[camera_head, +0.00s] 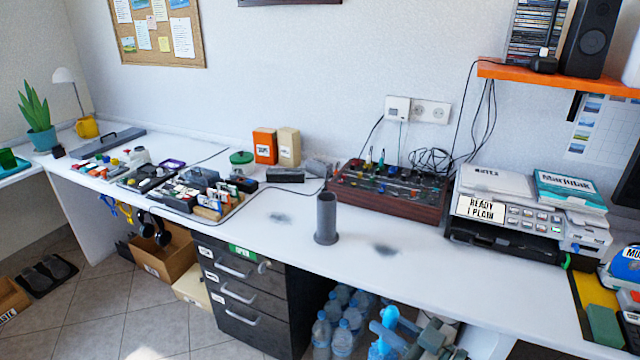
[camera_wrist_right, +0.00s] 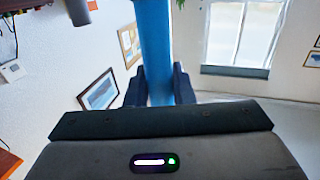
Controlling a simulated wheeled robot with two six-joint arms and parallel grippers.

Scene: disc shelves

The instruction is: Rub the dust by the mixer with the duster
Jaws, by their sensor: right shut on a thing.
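The mixer (camera_head: 390,190), a dark red box with several knobs, stands against the wall on the white desk. One dark dust smudge (camera_head: 386,249) lies on the desk in front of it, and another smudge (camera_head: 280,217) lies farther left. My right gripper (camera_head: 402,338) is low at the bottom of the head view, below the desk's front edge. It is shut on the blue duster (camera_head: 388,318). The duster's blue shaft also stands between the two dark fingers in the right wrist view (camera_wrist_right: 155,45). The duster's far end is cut off there. My left gripper is not in view.
A grey upright cylinder (camera_head: 326,218) stands between the smudges near the front edge. A printer-like device (camera_head: 515,215) with boxes on top is to the right. Trays of small items (camera_head: 200,190) fill the left. Water bottles (camera_head: 342,335) stand below the desk.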

